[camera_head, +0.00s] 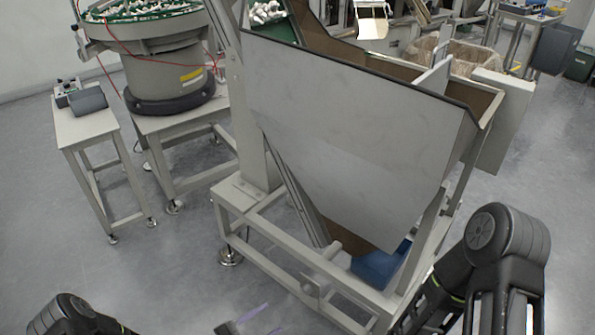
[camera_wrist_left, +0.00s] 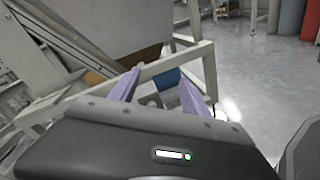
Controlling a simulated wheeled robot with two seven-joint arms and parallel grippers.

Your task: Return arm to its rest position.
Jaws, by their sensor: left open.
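My left gripper (camera_head: 262,320) shows only in part at the bottom edge of the head view, with pale purple fingertips. In the left wrist view its two purple fingers (camera_wrist_left: 158,92) are spread apart, with nothing held between them. It is in front of the hopper's metal frame, and I cannot tell the exact gap. My left arm shows at the bottom left of the head view. My right arm shows at the lower right, but its gripper is out of the picture.
A large grey hopper (camera_head: 350,130) on a metal frame (camera_head: 262,237) stands ahead, with a blue bin (camera_head: 380,266) below it. A bowl feeder (camera_head: 165,70) and a small table (camera_head: 85,127) stand at left. The left floor (camera_head: 120,275) is clear.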

